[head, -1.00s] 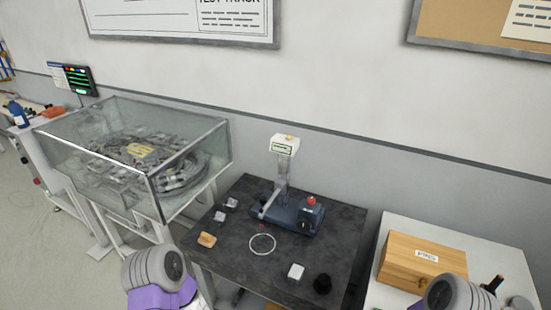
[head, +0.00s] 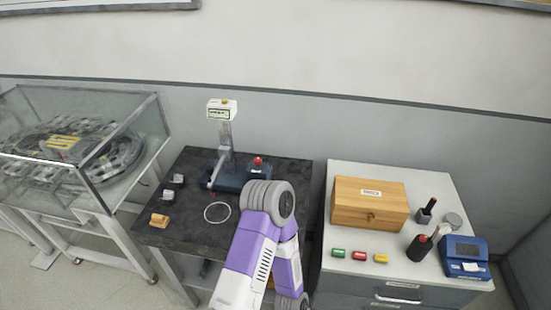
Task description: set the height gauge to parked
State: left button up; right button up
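The height gauge (head: 226,150) stands at the back of the dark table. It has a blue base, an upright column and a white display head (head: 221,108) with a small green screen. A red knob (head: 258,161) sits on the right of its base. The screen text is too small to read. One of my arms, grey and purple, rises from the bottom centre and covers the table's right front part. No gripper fingers show in this view, and I cannot tell whether a gripper is hidden behind the arm.
On the dark table (head: 187,237) lie a white ring (head: 217,212), a tan block (head: 160,220) and two small grey pieces at left. A glass case (head: 130,120) stands left. A white cabinet at right holds a wooden box (head: 362,203), coloured blocks and a blue device (head: 464,252).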

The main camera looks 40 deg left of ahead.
aim_at(233, 177)
jog(key=z, duration=1.5)
jog(key=k, duration=1)
jog(key=u, duration=1.8)
